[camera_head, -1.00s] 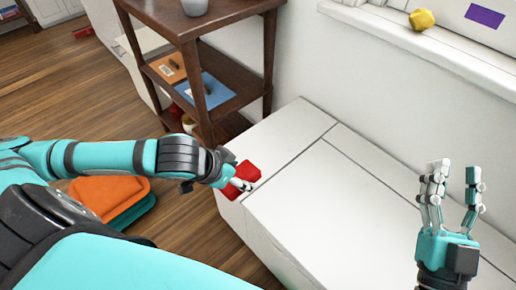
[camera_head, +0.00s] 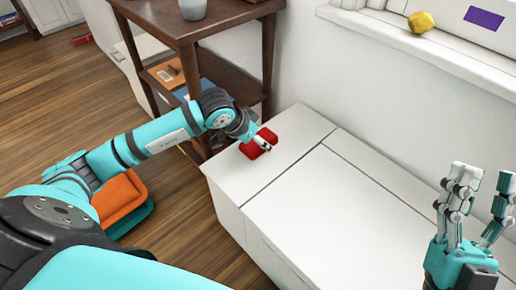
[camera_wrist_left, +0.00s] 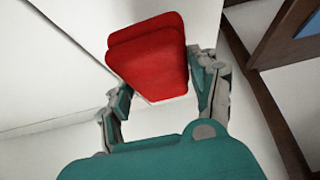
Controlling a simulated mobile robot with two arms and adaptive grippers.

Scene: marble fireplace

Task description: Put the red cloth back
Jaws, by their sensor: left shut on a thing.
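The red cloth (camera_head: 257,146) is a small folded bundle at the white bench's left end, near the wooden shelf. My left gripper (camera_head: 266,146) is shut on it. In the left wrist view the red cloth (camera_wrist_left: 150,57) sits between the fingers of the left gripper (camera_wrist_left: 158,100), its far part sticking out beyond them. I cannot tell whether the cloth touches the bench top. My right gripper (camera_head: 478,200) is raised at the right, over the bench, with its fingers apart and nothing between them.
The white bench (camera_head: 340,205) has a mostly clear top. A dark wooden shelf (camera_head: 190,25) holds a grey pot (camera_head: 193,9) on top. Orange and teal cushions (camera_head: 120,200) lie on the floor at left. A yellow object (camera_head: 421,22) sits on the windowsill.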

